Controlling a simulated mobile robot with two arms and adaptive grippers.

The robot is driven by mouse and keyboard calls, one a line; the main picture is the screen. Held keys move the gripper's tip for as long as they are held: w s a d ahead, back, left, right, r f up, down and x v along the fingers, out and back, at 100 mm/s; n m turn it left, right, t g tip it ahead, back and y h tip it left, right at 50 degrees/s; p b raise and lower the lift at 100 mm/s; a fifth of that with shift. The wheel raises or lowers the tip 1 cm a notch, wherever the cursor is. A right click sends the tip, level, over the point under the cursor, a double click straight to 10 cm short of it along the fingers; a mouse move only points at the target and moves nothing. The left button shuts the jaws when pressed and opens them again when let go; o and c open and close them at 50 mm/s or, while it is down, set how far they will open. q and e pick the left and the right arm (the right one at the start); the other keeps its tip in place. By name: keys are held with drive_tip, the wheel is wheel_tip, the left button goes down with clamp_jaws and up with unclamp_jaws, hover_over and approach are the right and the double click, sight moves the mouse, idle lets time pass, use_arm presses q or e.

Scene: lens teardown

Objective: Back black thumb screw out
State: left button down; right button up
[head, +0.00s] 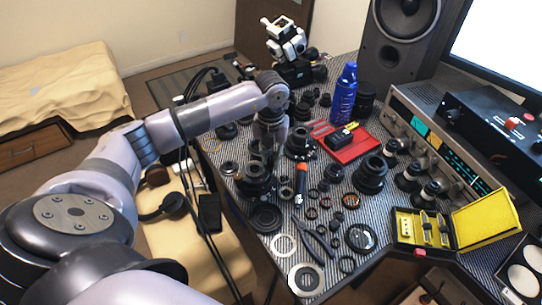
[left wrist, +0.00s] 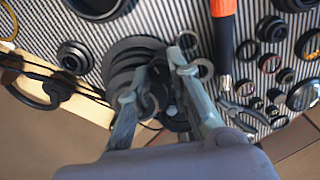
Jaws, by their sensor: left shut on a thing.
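My left gripper (head: 264,160) points down over a black lens assembly (head: 252,186) at the table's near left side. In the left wrist view, the two fingers of my left gripper (left wrist: 157,84) are shut on a small dark part between them, apparently the black thumb screw (left wrist: 158,90). The fingers hide much of it, and its threads cannot be seen. The stacked black rings of the lens assembly (left wrist: 127,58) show behind and beside the fingers. My right gripper is not in view.
An orange-handled screwdriver (head: 301,178) and pliers (head: 316,238) lie right of the lens. Several loose rings and lens parts crowd the striped mat. A red tray (head: 362,150), blue bottle (head: 344,95) and yellow case (head: 486,224) stand farther right.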

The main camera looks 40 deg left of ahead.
use_arm(q)
drive_tip(key=c, duration=1.4)
unclamp_jaws()
drive_tip(key=shift+c, duration=0.2)
